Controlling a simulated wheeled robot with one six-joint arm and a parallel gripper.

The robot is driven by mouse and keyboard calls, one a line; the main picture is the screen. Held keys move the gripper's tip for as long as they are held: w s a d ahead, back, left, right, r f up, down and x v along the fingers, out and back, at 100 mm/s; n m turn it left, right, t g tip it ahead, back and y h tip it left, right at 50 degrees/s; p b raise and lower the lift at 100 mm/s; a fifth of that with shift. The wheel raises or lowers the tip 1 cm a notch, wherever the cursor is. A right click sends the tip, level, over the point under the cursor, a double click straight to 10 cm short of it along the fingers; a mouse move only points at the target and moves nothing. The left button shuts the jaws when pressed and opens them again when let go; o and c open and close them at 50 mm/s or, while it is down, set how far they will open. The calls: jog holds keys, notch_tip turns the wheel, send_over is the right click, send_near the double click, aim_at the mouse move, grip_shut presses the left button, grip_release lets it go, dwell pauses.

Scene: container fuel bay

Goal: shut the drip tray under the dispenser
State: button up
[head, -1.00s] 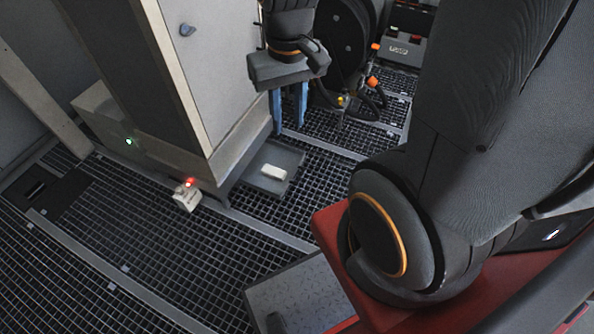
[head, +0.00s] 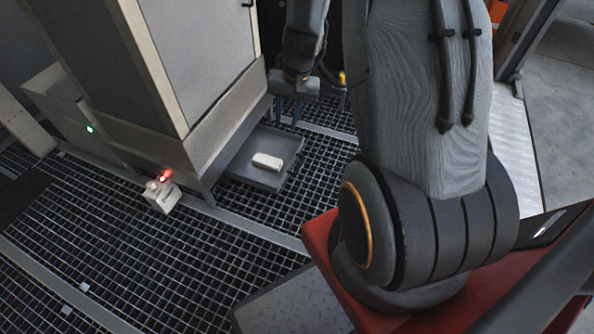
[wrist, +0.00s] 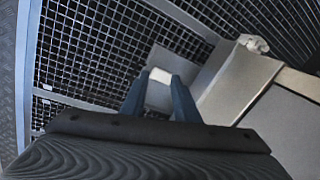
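The drip tray (head: 268,141) is a shallow grey tray that sticks out from the foot of the dispenser (head: 160,60), over the floor grating. A white block (head: 267,161) lies in it. My gripper (head: 289,112) has blue fingers and is beyond the tray's far side in the head view, pointing down. In the wrist view its two fingers (wrist: 159,98) are apart, with nothing held between them. The tray (wrist: 178,62) and white block (wrist: 159,92) show beyond and between the fingers there. I cannot tell whether a finger touches the tray.
A small white device (head: 162,196) with a red light stands on the grating by the dispenser's near corner. A low grey box (head: 70,112) with a green light is at the left. The grating (head: 200,255) in front of the tray is clear.

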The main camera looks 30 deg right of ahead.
aim_at(298, 167)
jog(key=w+d+f+m+b, duration=0.1)
jog(key=f+b, duration=0.4)
jog(key=f, duration=0.6)
jog(key=w+d+f+m+b, duration=0.1)
jog(key=w+d+f+b, duration=0.2)
jog(key=f, duration=0.8)
jog(key=w+d+f+m+b, duration=0.1)
jog(key=w+d+f+b, duration=0.2)
jog(key=f+b, duration=0.5)
jog(key=shift+d+f+m, duration=0.1)
jog(key=shift+d+f, duration=0.15)
jog(key=shift+f, duration=0.4)
jog(key=shift+d+f+m, duration=0.1)
jog(key=shift+d+f, duration=0.2)
jog(key=shift+f, duration=0.4)
jog(key=shift+d+f+m, duration=0.1)
jog(key=shift+d+f, duration=0.15)
jog(key=shift+f, duration=0.4)
jog(key=shift+t, duration=0.3)
grip_shut()
